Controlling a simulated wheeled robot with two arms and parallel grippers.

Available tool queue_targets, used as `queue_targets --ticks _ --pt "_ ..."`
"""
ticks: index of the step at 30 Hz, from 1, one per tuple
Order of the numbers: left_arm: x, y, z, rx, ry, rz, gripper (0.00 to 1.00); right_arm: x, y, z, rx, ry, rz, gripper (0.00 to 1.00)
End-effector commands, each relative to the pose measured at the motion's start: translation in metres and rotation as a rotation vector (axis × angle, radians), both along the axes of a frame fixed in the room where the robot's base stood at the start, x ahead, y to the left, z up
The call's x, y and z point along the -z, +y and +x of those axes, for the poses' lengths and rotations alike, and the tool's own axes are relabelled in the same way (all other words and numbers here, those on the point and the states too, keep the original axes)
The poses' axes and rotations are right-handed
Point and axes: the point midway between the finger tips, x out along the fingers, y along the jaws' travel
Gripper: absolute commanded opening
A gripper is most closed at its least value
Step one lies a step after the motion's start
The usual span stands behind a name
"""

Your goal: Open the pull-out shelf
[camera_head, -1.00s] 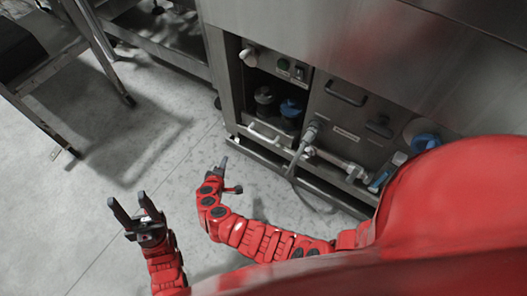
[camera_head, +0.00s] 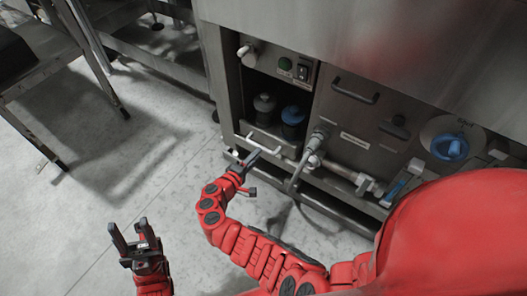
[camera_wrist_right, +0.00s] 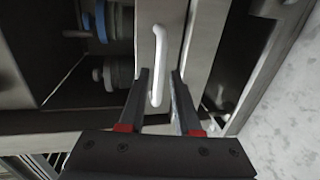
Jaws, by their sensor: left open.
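The pull-out shelf (camera_head: 270,131) sits low in the steel machine, with a dark-topped and a blue-topped container in its bay. Its white bar handle (camera_head: 263,144) is on the front and also shows in the right wrist view (camera_wrist_right: 169,40). The shelf appears pushed in. My right gripper (camera_head: 249,160) is just in front of the handle. In the right wrist view its fingers (camera_wrist_right: 160,100) are apart, with the handle's near end between them and no clear grip on it. My left gripper (camera_head: 130,238) is open and empty above the floor at lower left.
Right of the bay are a panel with a dark handle (camera_head: 355,90), a pipe with a valve (camera_head: 312,150) and a blue knob (camera_head: 450,147). A metal stand (camera_head: 60,65) is at upper left. The grey floor in front is clear.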

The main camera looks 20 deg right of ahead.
Motion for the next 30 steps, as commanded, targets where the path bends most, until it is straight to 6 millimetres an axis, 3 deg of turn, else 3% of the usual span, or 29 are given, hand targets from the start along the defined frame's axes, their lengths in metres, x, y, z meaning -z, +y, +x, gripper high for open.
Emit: queue_targets --ticks 3,9,20,26,30 --pt "0.009 -0.003 0.001 0.007 0.002 0.015 0.5 0.008 -0.019 0.015 0.002 0.0 -0.001 0.32" --pt "0.015 -0.006 0.003 0.015 0.005 0.034 0.5 0.011 -0.037 0.03 0.0 -0.001 0.001 0.32" --pt "0.014 -0.007 0.003 0.018 0.006 0.039 0.5 0.011 -0.042 0.033 -0.001 0.0 0.0 0.32" --pt "0.015 -0.007 0.003 0.017 0.006 0.038 0.5 0.011 -0.041 0.033 -0.001 0.0 0.0 0.0" --pt "0.015 -0.007 0.003 0.016 0.006 0.038 0.5 0.011 -0.041 0.033 -0.001 0.0 0.0 0.0"
